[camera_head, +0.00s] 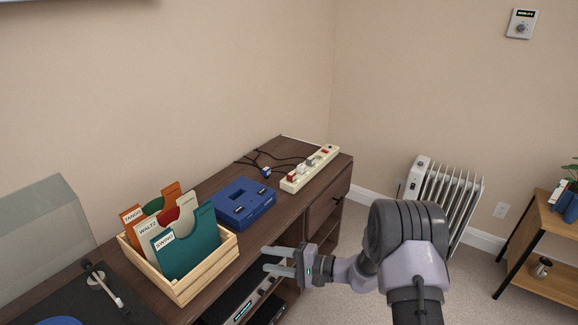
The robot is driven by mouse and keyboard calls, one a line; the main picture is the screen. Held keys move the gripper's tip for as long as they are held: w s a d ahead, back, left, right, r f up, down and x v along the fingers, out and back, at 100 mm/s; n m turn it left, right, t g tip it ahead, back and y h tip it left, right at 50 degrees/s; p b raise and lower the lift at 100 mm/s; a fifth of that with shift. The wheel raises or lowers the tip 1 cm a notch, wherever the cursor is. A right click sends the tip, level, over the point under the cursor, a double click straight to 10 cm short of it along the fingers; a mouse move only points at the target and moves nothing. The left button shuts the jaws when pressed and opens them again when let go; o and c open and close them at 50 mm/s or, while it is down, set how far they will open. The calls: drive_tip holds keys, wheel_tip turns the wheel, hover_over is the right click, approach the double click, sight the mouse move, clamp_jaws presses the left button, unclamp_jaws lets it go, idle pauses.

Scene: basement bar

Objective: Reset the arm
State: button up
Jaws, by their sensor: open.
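My arm comes in from the lower right, and my gripper (264,259) points left at the front edge of the dark wooden cabinet (222,179). Its two grey fingers are apart, with nothing between them. It is to the right of the wooden record crate and nearer than the blue box. The cabinet's open shelves below are partly hidden behind my gripper and arm.
On the cabinet stand a record crate (178,290) with labelled dividers, a blue box (244,203), a power strip (310,168) with cables, and a turntable (75,298). A white radiator (452,195) stands behind my arm. A small shelf (546,240) is at right.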

drive_tip(key=s+d+r+n+g+h, duration=0.1)
drive_tip(key=s+r+n+g+h, duration=0.35)
drive_tip(key=s+r, duration=1.15)
drive_tip(key=s+d+r+m+t+h, duration=0.1)
drive_tip(key=s+d+r+t+h, duration=0.1)
drive_tip(key=s+d, duration=0.4)
drive_tip(key=s+d+r+m+t+h, duration=0.1)
drive_tip(key=s+d+r+t+h, duration=0.2)
drive_tip(key=s+d+h, duration=0.3)
drive_tip(key=s+d+r, duration=0.1)
drive_tip(key=s, duration=0.2)
drive_tip(key=shift+d+r+h, duration=0.2)
drive_tip(key=shift+d+h, duration=0.05)
drive_tip(key=shift+h, duration=0.1)
